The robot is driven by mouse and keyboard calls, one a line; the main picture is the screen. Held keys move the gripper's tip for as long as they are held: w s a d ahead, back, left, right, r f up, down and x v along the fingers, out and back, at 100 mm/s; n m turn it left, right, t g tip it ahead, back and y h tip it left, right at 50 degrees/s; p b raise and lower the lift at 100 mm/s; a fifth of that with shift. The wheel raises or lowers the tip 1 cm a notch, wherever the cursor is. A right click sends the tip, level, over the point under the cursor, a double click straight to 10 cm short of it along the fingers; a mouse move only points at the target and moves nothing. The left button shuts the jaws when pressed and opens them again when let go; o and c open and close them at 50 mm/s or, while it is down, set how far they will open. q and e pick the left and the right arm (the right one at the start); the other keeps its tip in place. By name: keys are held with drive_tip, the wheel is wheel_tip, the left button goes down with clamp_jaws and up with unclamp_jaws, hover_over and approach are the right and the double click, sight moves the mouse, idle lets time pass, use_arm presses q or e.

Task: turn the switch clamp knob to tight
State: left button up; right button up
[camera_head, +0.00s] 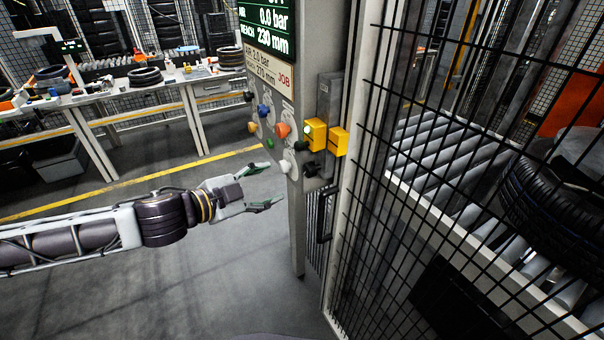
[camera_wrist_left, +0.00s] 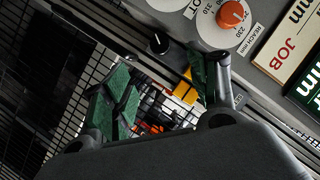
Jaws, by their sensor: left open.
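My left gripper (camera_head: 262,187) is open and empty, just left of the upright control panel (camera_head: 297,210) and apart from it. In the left wrist view its two green-padded fingers (camera_wrist_left: 163,68) are spread. A black knob (camera_wrist_left: 158,43) with a white mark shows a little beyond the fingertips in that view. An orange knob (camera_wrist_left: 231,14) sits on a numbered dial to its right. In the head view the orange knob (camera_head: 283,130) is above the gripper, with a pale round knob (camera_head: 286,167) lower down. I cannot read which knob is labelled clamp. My right gripper is not in view.
Blue (camera_head: 264,110) and green (camera_head: 270,143) buttons share the panel. Yellow boxes (camera_head: 316,133) stick out from its right side. A black mesh fence (camera_head: 400,190) stands right of it, before a roller conveyor with a tyre (camera_head: 560,190). The floor left of the panel is open.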

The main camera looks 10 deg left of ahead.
use_arm(q)
drive_tip(key=shift+w+d+b, duration=0.6)
drive_tip(key=shift+w+b, duration=0.2)
approach(306, 171)
drive_tip(key=shift+w+d, duration=0.8)
drive_tip(key=shift+w, duration=0.25)
drive_tip(key=shift+w+d+f, duration=0.35)
drive_tip(key=shift+w+f, duration=0.15)
drive_tip(key=shift+f, duration=0.1)
drive_tip(key=shift+w+d+f, duration=0.2)
drive_tip(key=shift+w+d, duration=0.15)
drive_tip(key=shift+w, duration=0.1)
drive_tip(key=shift+x, duration=1.35)
drive_tip(key=shift+w+d, duration=0.1)
drive_tip(key=shift+w, duration=0.05)
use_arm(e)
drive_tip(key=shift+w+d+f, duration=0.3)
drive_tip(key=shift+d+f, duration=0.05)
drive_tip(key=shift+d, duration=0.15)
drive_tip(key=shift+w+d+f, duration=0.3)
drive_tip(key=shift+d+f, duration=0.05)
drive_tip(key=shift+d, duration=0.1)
